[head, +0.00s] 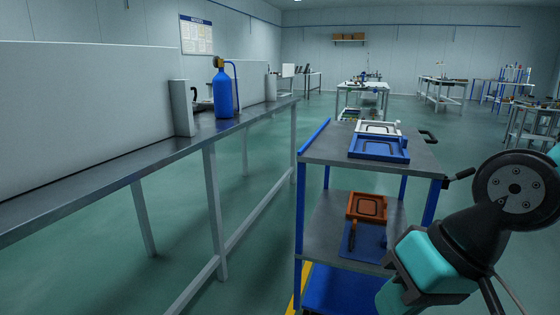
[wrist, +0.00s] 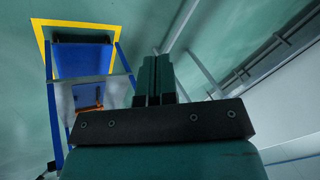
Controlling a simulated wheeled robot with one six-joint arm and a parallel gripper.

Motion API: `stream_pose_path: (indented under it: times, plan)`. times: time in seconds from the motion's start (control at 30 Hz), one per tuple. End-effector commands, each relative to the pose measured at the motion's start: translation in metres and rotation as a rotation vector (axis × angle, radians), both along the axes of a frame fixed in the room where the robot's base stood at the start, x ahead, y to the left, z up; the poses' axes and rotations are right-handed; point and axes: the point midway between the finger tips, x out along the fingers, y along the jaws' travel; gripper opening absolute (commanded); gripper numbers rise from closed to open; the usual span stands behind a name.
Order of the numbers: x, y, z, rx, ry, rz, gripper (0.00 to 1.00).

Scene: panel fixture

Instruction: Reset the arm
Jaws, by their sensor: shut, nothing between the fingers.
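My gripper (wrist: 155,80) shows in the wrist view as two dark teal fingers side by side, shut and empty. It points past the blue-framed cart, with the floor and bench legs behind it. In the head view my arm fills the lower right, in front of the cart's right side. My fingertips cannot be made out there.
A cart (head: 318,155) holds a blue tray (head: 380,148) and a white tray (head: 378,128) on top. An orange tray (head: 367,206) lies on its middle shelf. A long bench (head: 150,165) with a blue bottle (head: 222,92) runs along the left. Floor between them is clear.

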Motion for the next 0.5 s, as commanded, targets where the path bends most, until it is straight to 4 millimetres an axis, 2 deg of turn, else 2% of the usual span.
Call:
stream_pose_path:
  times: [0.03, 0.13, 0.2, 0.37, 0.5]
  plan:
    - [-0.018, -0.003, 0.006, -0.042, -0.014, 0.112, 0.0]
    - [-0.052, -0.014, 0.012, -0.123, -0.024, 0.339, 0.0]
    - [-0.053, -0.014, 0.038, -0.128, -0.017, 0.354, 0.0]
    - [-0.052, -0.014, 0.078, -0.127, -0.016, 0.349, 0.0]
    - [-0.052, -0.014, 0.121, -0.127, -0.015, 0.347, 0.0]
